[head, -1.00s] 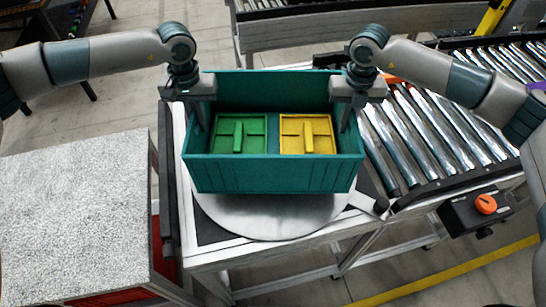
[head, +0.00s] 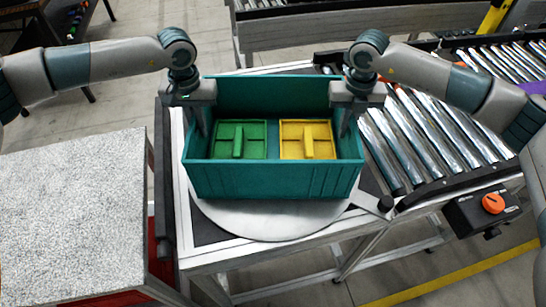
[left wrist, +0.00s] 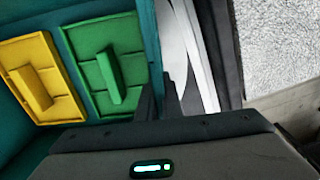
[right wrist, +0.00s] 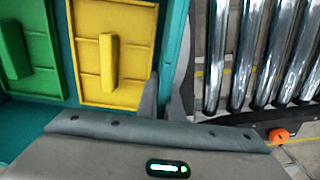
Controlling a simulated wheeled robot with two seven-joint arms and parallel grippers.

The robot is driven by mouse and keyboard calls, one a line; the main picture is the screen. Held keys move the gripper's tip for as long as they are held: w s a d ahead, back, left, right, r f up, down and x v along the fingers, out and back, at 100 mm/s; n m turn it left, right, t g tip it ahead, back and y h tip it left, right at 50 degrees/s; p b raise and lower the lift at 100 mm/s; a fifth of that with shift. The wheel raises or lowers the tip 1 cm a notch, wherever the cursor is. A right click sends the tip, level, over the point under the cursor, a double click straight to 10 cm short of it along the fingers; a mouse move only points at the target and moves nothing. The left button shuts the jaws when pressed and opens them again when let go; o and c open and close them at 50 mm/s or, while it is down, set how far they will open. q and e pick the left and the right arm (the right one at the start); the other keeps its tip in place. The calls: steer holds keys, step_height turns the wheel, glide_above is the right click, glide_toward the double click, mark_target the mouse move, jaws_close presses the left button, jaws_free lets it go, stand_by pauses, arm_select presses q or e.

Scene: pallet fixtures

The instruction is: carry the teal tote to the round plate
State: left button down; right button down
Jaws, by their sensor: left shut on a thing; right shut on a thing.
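The teal tote (head: 275,181) is upright over the round plate (head: 250,224), a grey metal disc whose front part shows below it. I cannot tell whether the tote touches the plate. Inside the tote lie a green tray (head: 226,149) and a yellow tray (head: 292,149), side by side. My left gripper (head: 203,125) is shut on the tote's left wall, which also shows in the left wrist view (left wrist: 150,40). My right gripper (head: 345,122) is shut on the right wall, seen too in the right wrist view (right wrist: 172,45). The back of the plate is hidden by the tote.
A roller conveyor (head: 420,130) runs along the right of the plate's stand. A control box with an orange knob (head: 493,203) sits at the lower right. A speckled grey-topped table (head: 70,215) stands at the left. A short lever (head: 375,204) juts from the plate's right side.

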arm_select(q)
steer(key=shift+f+b, duration=0.3)
steer(key=shift+f, duration=0.05)
arm_select(e)
steer(key=shift+f, duration=0.35)
arm_select(q)
steer(key=c, duration=2.3)
jaws_free()
steer(key=shift+f, duration=0.15)
arm_select(e)
steer(key=c, duration=2.3)
jaws_free()
steer(key=shift+f, duration=0.2)
arm_select(q)
steer(key=o, duration=0.4)
arm_select(e)
steer(key=o, duration=0.4)
steer(key=shift+r, duration=0.1)
arm_select(q)
steer(key=shift+s, duration=0.1)
arm_select(e)
steer(key=shift+s, duration=0.1)
arm_select(q)
steer(key=shift+r, duration=0.55)
step_height(320, 180, up, 11)
steer(key=shift+r, duration=0.1)
arm_select(e)
steer(key=shift+r, duration=0.2)
